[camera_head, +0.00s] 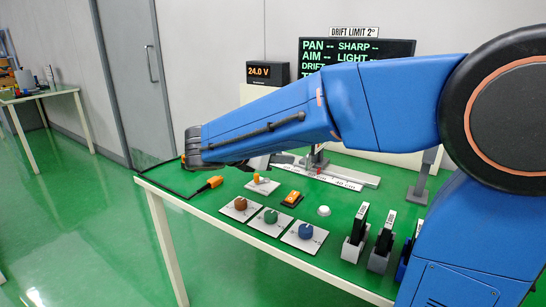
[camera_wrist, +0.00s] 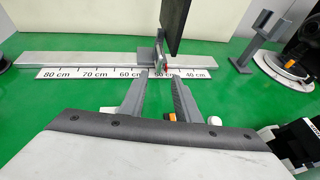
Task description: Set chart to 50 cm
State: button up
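The chart (camera_wrist: 174,24) is a dark upright panel, seen nearly edge-on in the wrist view. Its grey carriage (camera_wrist: 158,50) stands on a pale rail (camera_wrist: 95,58). A white scale strip (camera_wrist: 108,73) along the rail reads 80 to 40 cm. A red mark (camera_wrist: 165,68) at the carriage foot is close to the 50 cm label, which my finger partly covers; the exact reading cannot be told. My gripper (camera_wrist: 160,78) is open and empty, its fingertips just short of the strip and carriage. In the head view my arm hides the chart, leaving the carriage base (camera_head: 317,160) visible.
A display (camera_head: 330,50) and a 24.0 V readout (camera_head: 268,73) stand behind. A grey post (camera_wrist: 259,35) stands beyond the rail's right end.

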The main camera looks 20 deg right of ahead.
jog(key=shift+v, duration=1.5)
jog(key=shift+a, duration=0.1)
